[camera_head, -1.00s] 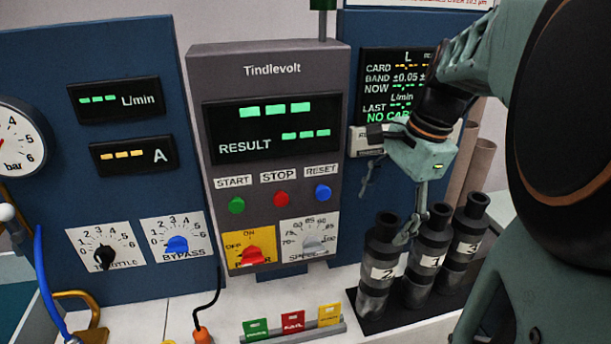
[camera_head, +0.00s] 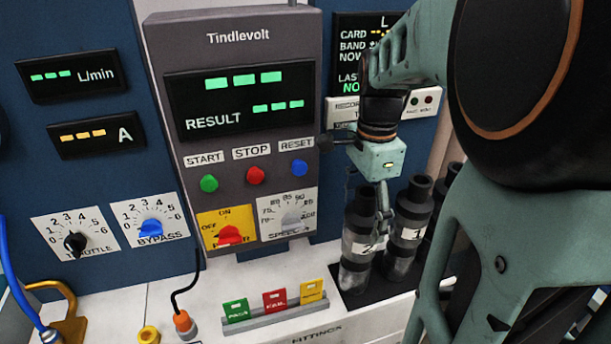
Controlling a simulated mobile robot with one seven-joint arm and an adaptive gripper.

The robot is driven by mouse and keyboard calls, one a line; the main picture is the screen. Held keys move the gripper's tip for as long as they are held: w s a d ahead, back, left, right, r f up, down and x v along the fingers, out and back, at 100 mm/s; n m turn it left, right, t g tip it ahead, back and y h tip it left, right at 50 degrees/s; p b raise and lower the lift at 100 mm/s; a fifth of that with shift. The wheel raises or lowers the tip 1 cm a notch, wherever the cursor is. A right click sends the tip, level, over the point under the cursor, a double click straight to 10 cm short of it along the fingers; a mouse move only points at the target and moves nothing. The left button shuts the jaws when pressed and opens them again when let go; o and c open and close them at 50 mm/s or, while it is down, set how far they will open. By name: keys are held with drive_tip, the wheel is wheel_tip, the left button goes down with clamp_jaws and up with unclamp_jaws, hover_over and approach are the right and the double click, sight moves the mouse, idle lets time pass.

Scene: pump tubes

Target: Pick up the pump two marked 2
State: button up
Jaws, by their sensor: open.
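The pump marked 2 (camera_head: 354,265) is a dark cylinder with a black top and a white label. It stands upright at the left end of a black rack (camera_head: 366,296). My gripper (camera_head: 368,210) is open, pointing down at the top of this pump, with its fingers in front of the pump's upper part. I cannot tell whether they touch it. The pump marked 1 (camera_head: 408,232) stands close to its right. A third pump (camera_head: 441,200) is behind that, mostly hidden by my arm.
The grey Tindlevolt panel (camera_head: 250,130) with buttons and knobs rises behind and left of the rack. A holder (camera_head: 277,315) with green, red and yellow cards sits on the white counter in front. An orange-ended black cable (camera_head: 184,322) and a yellow fitting (camera_head: 148,335) lie further left.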

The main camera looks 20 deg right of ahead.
wheel_tip(320, 180, down, 4)
drive_tip(key=shift+r, duration=0.25)
drive_tip(key=c, duration=2)
drive_tip(key=shift+w+r, duration=0.1)
drive_tip(key=shift+r, duration=0.05)
clamp_jaws()
drive_tip(key=shift+r, duration=0.1)
